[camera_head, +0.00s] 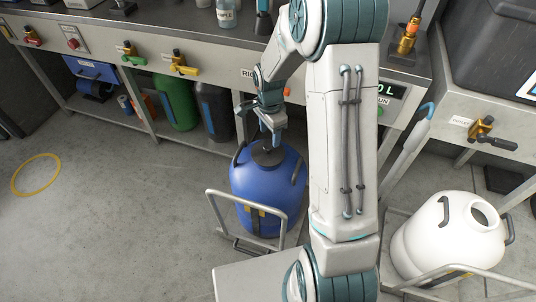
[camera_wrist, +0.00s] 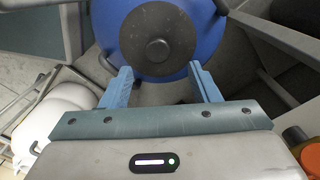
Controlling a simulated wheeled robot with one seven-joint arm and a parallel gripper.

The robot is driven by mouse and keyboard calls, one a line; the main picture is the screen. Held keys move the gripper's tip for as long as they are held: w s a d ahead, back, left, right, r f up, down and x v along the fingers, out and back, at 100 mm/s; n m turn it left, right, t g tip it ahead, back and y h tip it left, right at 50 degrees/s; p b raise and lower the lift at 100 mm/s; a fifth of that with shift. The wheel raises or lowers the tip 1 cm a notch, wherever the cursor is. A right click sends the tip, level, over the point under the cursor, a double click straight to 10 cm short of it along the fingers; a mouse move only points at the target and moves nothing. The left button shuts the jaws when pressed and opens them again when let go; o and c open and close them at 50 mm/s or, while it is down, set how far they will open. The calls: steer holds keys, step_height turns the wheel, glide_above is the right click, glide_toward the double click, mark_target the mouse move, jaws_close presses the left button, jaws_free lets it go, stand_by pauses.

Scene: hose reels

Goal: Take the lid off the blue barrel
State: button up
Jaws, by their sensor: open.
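My gripper (camera_head: 272,138) is above the lid. In the wrist view my gripper (camera_wrist: 158,80) has its two blue fingers apart with nothing between them; the knob lies beyond the fingertips.
A white barrel (camera_head: 450,240) with an open top stands at the right. Under the bench (camera_head: 200,78) are a green container (camera_head: 176,101) and a dark one (camera_head: 214,110). A metal handle frame (camera_head: 247,198) stands close in front of the blue barrel. The floor at left is clear around a yellow ring (camera_head: 36,190).

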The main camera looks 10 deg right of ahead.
mark_target(268, 145)
steer(key=f, duration=0.1)
steer(key=f+b, duration=0.1)
steer(key=f, duration=0.1)
steer(key=f+b, duration=0.1)
steer(key=f, duration=0.1)
steer(key=shift+s+a+f, duration=0.2)
steer(key=shift+a, duration=0.1)
steer(key=c, duration=1.1)
